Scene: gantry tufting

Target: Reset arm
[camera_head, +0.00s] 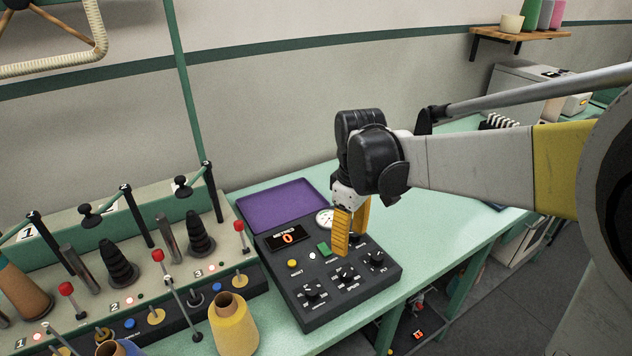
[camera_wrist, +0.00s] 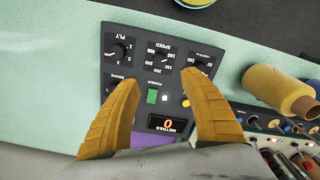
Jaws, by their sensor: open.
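My gripper (camera_head: 351,230) has yellow ribbed fingers and hangs over the dark control box, pointing down. In the wrist view my gripper (camera_wrist: 160,118) is open, its fingers spread over the box with nothing between them but the panel behind. The control box (camera_head: 327,305) carries several black knobs, a green button (camera_head: 324,249), a yellow button (camera_head: 292,263) and a red display reading 0 (camera_head: 288,237). The fingers hide part of the panel in the head view. I cannot tell whether the fingertips touch it.
The box stands on a pale green table (camera_head: 420,222). A purple panel (camera_head: 285,205) lies behind it. To the left is a winding stand with posts, red-topped rods and black cones (camera_head: 200,232). A yellow yarn cone (camera_head: 232,325) stands beside the box. The table is clear right of the box.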

